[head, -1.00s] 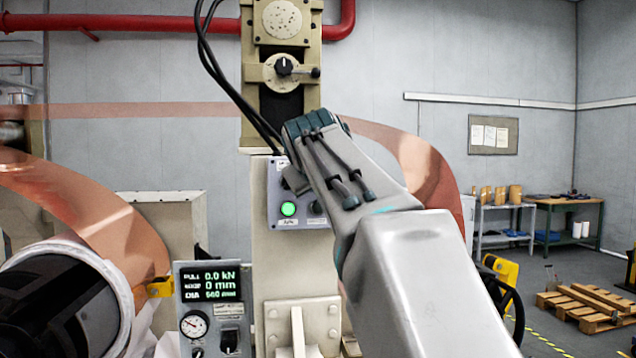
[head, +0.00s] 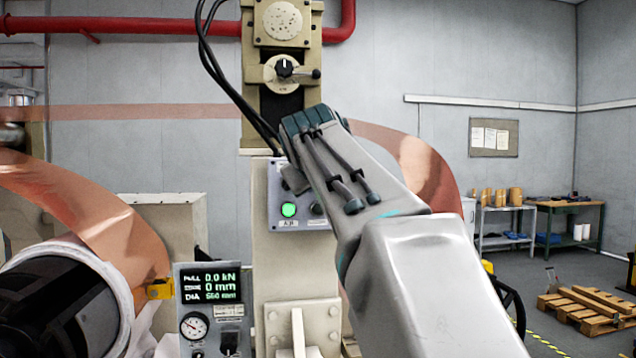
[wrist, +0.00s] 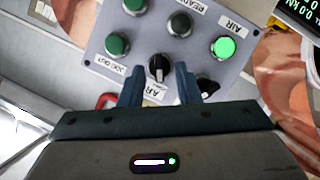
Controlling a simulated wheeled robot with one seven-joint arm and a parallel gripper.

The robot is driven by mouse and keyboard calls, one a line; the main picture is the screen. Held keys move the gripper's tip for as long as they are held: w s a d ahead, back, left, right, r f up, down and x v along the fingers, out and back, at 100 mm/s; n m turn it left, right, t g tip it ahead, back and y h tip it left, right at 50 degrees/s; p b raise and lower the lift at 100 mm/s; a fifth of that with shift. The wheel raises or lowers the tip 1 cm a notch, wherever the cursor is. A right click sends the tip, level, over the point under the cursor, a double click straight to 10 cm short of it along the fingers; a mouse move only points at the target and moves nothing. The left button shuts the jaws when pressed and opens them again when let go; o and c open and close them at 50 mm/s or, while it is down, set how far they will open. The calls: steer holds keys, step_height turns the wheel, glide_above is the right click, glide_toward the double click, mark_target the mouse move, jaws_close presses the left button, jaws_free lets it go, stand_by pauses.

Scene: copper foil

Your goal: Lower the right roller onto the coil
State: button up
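The grey control panel (head: 285,205) is on the cream column in the head view, partly behind my arm. In the wrist view the panel (wrist: 170,45) shows a lit green button (wrist: 223,47), several dark green buttons and a black selector knob (wrist: 159,68) with a white line. My gripper (wrist: 158,85) is open, its fingers on either side of this knob with small gaps. A second black knob (wrist: 208,87) sits just right of the right finger. The copper strip (head: 425,165) at right is partly behind my arm. I cannot make out the right roller.
A readout box (head: 211,300) with a gauge stands left of the column, showing 0.0 kN and 0 mm. A large copper coil (head: 75,210) is at far left. Black cables (head: 215,60) hang beside the upper column. A wooden pallet (head: 585,308) lies at right.

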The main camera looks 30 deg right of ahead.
steer(key=b+v, duration=0.1)
steer(key=v, duration=1.1)
steer(key=shift+s+a+b, duration=0.15)
steer(key=shift+s+b, duration=0.05)
steer(key=shift+b, duration=0.1)
steer(key=s+a+f+g+y, duration=0.1)
steer(key=a+f+g+y, duration=0.1)
steer(key=f, duration=1.1)
steer(key=a+f+g+y, duration=0.2)
steer(key=a+f+g, duration=0.1)
steer(key=f, duration=0.9)
steer(key=s+a+f+g+y, duration=0.1)
steer(key=s+f, duration=0.3)
steer(key=f, duration=0.4)
steer(key=s+a+f+g, duration=0.1)
steer(key=s+f+g, duration=0.1)
steer(key=s+f, duration=0.3)
steer(key=s+a+f+m+g+y, duration=0.1)
steer(key=s+f, duration=0.3)
steer(key=f, duration=0.7)
steer(key=shift+s+a+g+y, duration=0.3)
steer(key=shift+a, duration=0.3)
steer(key=shift+f, duration=0.15)
